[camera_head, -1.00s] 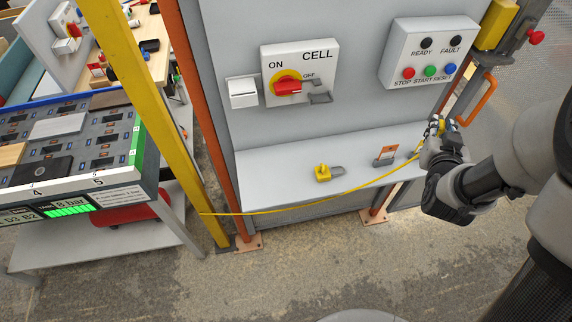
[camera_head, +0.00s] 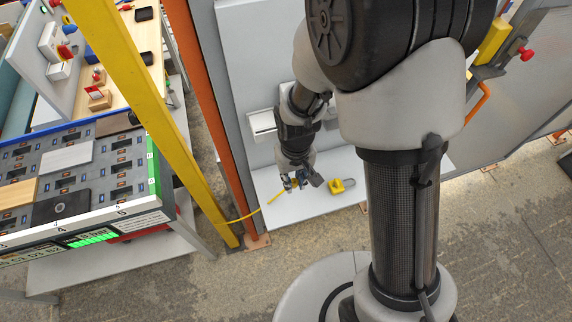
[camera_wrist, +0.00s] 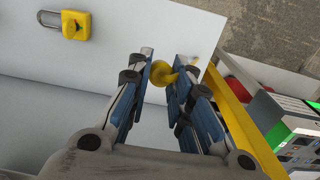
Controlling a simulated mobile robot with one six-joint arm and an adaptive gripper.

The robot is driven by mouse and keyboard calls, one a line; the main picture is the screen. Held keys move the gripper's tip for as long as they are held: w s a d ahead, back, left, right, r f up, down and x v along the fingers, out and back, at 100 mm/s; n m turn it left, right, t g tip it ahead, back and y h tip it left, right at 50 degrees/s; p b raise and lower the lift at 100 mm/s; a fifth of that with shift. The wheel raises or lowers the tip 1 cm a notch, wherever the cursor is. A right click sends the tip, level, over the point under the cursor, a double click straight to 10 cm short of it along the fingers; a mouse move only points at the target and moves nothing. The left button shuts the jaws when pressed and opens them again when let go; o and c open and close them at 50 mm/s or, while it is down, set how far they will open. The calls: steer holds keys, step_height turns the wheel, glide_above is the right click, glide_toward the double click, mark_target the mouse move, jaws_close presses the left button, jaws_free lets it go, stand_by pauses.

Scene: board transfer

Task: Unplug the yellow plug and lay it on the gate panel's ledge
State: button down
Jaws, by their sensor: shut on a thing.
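The yellow plug (camera_wrist: 161,76) is between the fingertips of my gripper (camera_wrist: 165,84) in the wrist view, with the jaws shut on it. In the head view my gripper (camera_head: 290,184) is over the left part of the gate panel's pale ledge (camera_head: 305,213). The ledge also shows in the wrist view (camera_wrist: 107,62). A yellow cable (camera_head: 277,198) runs left and down from the gripper. I cannot tell whether the plug touches the ledge.
A yellow padlock (camera_head: 338,187) lies on the ledge just right of my gripper. A yellow post (camera_head: 150,105) and an orange post (camera_head: 205,105) stand left of the panel. A workbench (camera_head: 140,220) is farther left. My arm hides much of the panel.

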steer(key=shift+s+d, duration=0.1)
steer(key=shift+s, duration=0.1)
steer(key=shift+r, duration=0.2)
step_height(320, 180, down, 7)
steer(key=b, duration=0.6)
steer(key=shift+f, duration=0.1)
steer(key=c, duration=1.4)
jaws_free()
steer(key=shift+o, duration=0.2)
